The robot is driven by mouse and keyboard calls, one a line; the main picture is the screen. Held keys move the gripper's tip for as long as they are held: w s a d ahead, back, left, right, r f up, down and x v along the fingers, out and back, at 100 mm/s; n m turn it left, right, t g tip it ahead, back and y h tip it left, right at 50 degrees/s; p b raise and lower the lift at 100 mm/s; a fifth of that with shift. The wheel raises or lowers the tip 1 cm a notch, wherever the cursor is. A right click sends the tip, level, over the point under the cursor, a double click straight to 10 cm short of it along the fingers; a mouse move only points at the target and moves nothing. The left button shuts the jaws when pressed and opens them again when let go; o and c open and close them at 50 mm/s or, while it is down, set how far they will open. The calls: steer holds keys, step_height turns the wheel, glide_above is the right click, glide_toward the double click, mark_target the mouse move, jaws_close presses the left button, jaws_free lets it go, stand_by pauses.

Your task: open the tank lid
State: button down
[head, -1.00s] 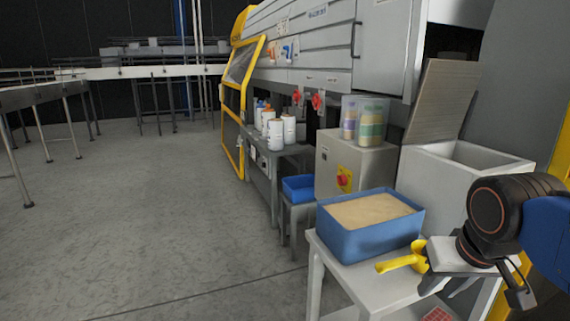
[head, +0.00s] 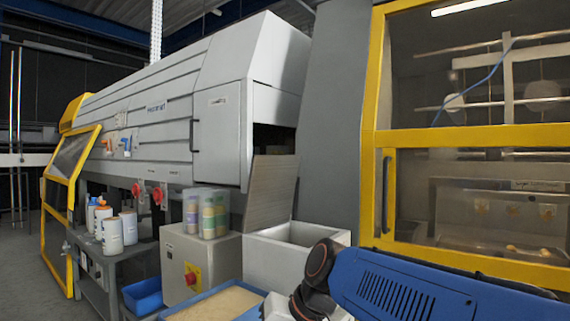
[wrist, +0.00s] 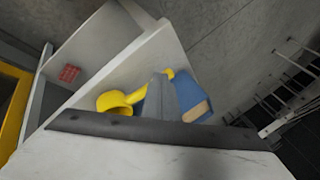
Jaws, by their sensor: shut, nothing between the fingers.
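The tank (head: 290,262) is a pale grey open-topped box right of centre in the head view. Its lid (head: 271,192), a flat grey panel, stands raised at the tank's back left, leaving the top open. My arm reaches in from the right, in front of the tank.
A blue tub of tan granules (head: 218,304) is at the bottom of the head view. A yellow scoop (wrist: 116,102) lies beyond my gripper in the wrist view. A grey cabinet (head: 199,262) carries clear containers. A yellow-framed guard (head: 377,160) stands at right.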

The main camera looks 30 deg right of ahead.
steer(key=w+d+r+m+t+y, duration=0.2)
steer(key=w+d+r+m+y, duration=0.1)
steer(key=w+r, duration=0.6)
steer(key=m+t, duration=0.6)
steer(key=t, duration=0.6)
glide_toward(280, 157)
steer(key=x, duration=0.6)
steer(key=shift+w+a+f, duration=0.1)
steer(key=shift+w+a, duration=0.1)
steer(key=shift+w+g, duration=0.1)
steer(key=shift+g, duration=0.2)
steer(key=shift+g, duration=0.4)
steer(key=shift+r+x, duration=0.15)
steer(key=shift+x, duration=1.1)
steer(key=shift+r+x, duration=0.15)
steer(key=shift+x, duration=1.05)
